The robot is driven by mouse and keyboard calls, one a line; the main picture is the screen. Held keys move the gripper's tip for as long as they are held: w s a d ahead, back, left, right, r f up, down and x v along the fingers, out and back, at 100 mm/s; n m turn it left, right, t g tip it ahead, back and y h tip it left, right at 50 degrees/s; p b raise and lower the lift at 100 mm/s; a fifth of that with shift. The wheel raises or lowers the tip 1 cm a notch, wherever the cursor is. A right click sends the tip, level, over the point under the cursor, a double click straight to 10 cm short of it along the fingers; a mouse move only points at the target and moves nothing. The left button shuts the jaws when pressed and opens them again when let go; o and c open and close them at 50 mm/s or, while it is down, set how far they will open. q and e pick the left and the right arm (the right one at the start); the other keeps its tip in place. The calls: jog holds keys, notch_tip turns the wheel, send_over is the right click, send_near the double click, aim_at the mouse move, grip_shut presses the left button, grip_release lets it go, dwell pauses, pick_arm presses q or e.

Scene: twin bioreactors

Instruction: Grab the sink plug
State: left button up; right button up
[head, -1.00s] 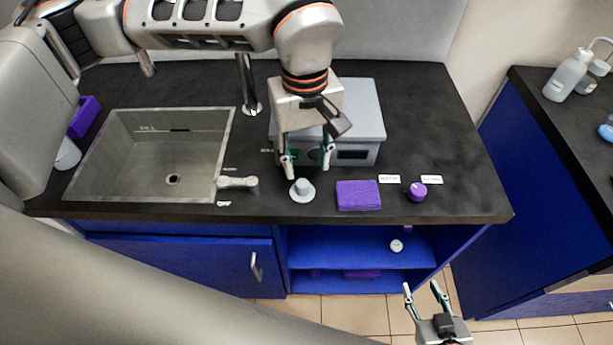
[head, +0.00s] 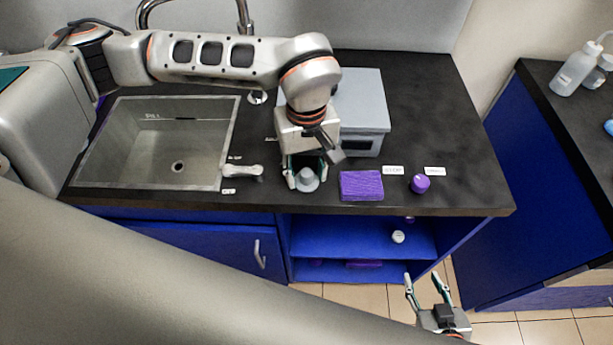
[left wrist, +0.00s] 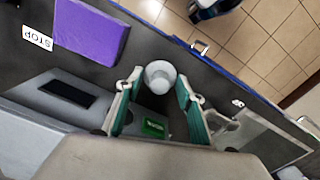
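The grey sink plug (head: 308,184), a disc with a raised round knob, sits on the black counter near its front edge, right of the sink. My left gripper (head: 307,177) is open above it, with its fingers to either side of the plug in the head view. In the left wrist view the plug (left wrist: 160,75) lies between and just beyond the open fingertips (left wrist: 159,82); nothing is held. My right gripper (head: 427,280) is open and empty, low in front of the cabinet.
The sink (head: 150,150) is at the left, with a tap lever (head: 243,171) at its right edge. A purple sponge-like block (head: 361,186) lies close right of the plug, then a purple knob (head: 420,183). A grey box (head: 360,115) stands behind.

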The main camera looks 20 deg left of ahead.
pick_arm(q)
grip_shut()
